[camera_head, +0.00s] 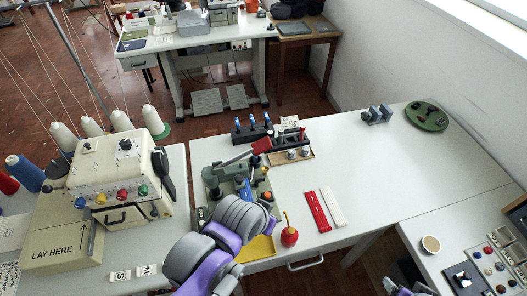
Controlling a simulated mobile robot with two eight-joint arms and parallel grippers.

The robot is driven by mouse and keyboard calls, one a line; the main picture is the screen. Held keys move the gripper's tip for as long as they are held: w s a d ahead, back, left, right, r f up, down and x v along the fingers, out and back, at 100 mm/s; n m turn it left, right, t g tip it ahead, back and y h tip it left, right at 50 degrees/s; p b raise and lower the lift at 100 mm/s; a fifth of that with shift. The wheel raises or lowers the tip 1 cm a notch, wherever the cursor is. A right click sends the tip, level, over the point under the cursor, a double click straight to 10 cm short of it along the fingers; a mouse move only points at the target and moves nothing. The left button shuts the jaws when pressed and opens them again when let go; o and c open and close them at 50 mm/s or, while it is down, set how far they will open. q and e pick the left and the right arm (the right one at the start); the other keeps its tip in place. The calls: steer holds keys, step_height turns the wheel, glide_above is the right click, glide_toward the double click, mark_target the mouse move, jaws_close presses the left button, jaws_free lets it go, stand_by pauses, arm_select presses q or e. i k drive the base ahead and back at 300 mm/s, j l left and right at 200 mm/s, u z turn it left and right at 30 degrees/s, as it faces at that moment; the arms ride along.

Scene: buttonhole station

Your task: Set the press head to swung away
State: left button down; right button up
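The press (214,174) is a grey-green machine at the front left of the white table. A bar with a red end (262,145) reaches up and right from it. Blue and orange parts show on its right side. I cannot tell clearly how its head is turned. My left arm, purple and grey, comes up from the bottom and covers the front of the press. My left gripper is mostly hidden behind its own wrist, so its fingers and any contact with the press do not show. Only a bit of my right arm shows at the bottom right edge.
A cream machine (118,170) with thread cones stands left. A rack with blue-topped tools (253,132) is behind the press. A red fruit-like object (289,237), a red strip (317,211) and a white strip (333,207) lie right. The table's right middle is clear.

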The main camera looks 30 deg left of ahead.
mark_target(212, 178)
steer(key=u, duration=0.9)
